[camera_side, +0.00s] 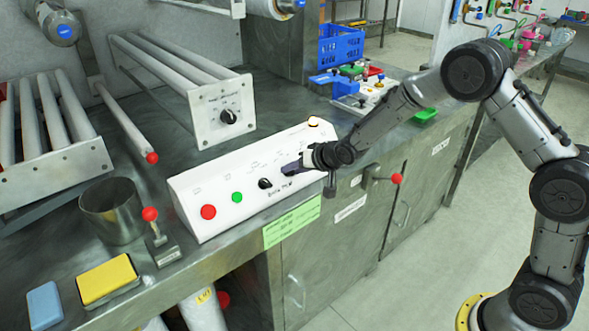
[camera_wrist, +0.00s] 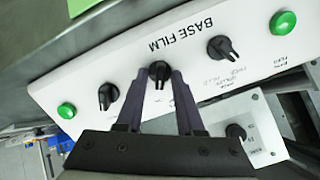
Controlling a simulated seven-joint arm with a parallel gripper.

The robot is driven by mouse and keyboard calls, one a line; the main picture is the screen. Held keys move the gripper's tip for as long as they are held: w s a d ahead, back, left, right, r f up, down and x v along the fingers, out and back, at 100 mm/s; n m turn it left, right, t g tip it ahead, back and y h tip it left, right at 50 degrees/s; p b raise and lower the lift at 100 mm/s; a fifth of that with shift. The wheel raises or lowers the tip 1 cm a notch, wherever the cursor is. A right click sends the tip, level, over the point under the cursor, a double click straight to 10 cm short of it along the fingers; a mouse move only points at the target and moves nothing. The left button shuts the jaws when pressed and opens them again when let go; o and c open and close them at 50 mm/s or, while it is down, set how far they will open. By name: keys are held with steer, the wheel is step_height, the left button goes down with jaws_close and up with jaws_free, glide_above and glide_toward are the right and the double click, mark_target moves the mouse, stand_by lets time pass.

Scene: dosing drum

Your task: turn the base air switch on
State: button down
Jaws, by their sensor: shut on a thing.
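The white sloped control panel (camera_side: 245,178) stands on the steel bench and carries black rotary switches and coloured buttons. My gripper (camera_side: 291,167) is at the right part of its face, with its dark fingers against it. In the wrist view, my gripper (camera_wrist: 159,80) has its fingers on both sides of the middle black switch (camera_wrist: 159,69), shut on it. A black switch (camera_wrist: 108,96) sits to one side and another switch (camera_wrist: 222,48) to the other, beside the BASE FILM lettering. The small labels are too blurred to tell which is the base air switch.
A second box with a knob (camera_side: 228,116) stands behind. A red-ball lever (camera_side: 397,178) juts out at the bench front.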

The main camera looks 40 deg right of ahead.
stand_by(0.6)
steer(key=c, duration=0.9)
jaws_free()
steer(key=shift+f, duration=0.1)
steer(key=shift+s+r, duration=0.1)
steer(key=shift+r, duration=0.1)
steer(key=shift+s+r, duration=0.2)
steer(key=shift+r, duration=0.05)
steer(key=v, duration=1.3)
steer(key=shift+d, duration=0.1)
